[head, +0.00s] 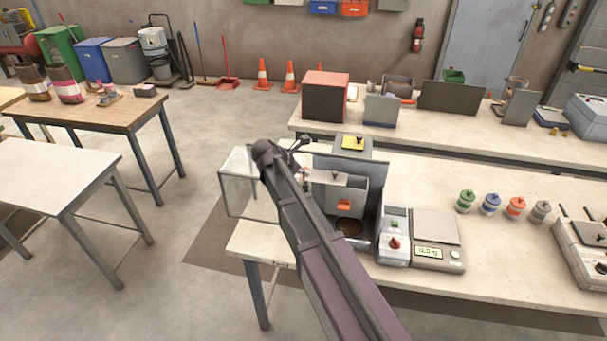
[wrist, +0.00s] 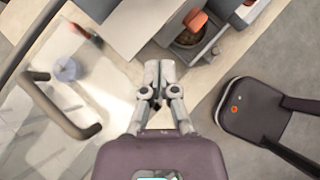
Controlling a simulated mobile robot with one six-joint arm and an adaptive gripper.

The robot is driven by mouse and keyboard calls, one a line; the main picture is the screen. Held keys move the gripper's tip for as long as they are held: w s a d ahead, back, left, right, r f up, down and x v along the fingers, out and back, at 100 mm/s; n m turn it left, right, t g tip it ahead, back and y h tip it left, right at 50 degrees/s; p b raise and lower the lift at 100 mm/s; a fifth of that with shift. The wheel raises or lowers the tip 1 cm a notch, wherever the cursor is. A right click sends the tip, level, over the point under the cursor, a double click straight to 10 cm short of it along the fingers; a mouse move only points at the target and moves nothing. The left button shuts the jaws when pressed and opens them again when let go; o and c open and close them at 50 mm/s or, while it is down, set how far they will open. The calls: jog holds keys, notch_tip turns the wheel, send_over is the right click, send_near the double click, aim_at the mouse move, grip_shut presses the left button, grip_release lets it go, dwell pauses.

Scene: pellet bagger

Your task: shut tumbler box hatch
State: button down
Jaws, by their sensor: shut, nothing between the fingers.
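The tumbler box (head: 368,205) is a grey box near the left end of the near bench, with an orange part (head: 344,205) inside. Its clear hatch (head: 240,185) stands open, swung out to the left past the bench edge. In the wrist view the clear hatch (wrist: 50,130) fills the lower left, and its dark bar handle (wrist: 60,108) shows there. My gripper (wrist: 159,66) is shut and empty, to the right of the handle and apart from it. In the head view my arm hides part of the hatch and box, and the fingers cannot be made out.
A control unit with a red knob (head: 393,243) and a scale (head: 432,255) stand right of the box. Several coloured lidded pots (head: 490,205) stand farther right. The floor left of the bench is open, up to a white table (head: 55,175).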

aim_at(334, 179)
jog(key=b+x, duration=0.5)
jog(key=x, duration=0.2)
jog(key=shift+w+d+f, duration=0.1)
jog(key=shift+f, duration=0.2)
jog(key=d, duration=0.1)
jog(key=w+d, duration=0.1)
jog(key=shift+w+d+r, duration=0.15)
jog(key=shift+w+d, duration=0.05)
jog(key=shift+d, duration=0.1)
jog(key=shift+w+d, duration=0.2)
jog(key=shift+d, duration=0.35)
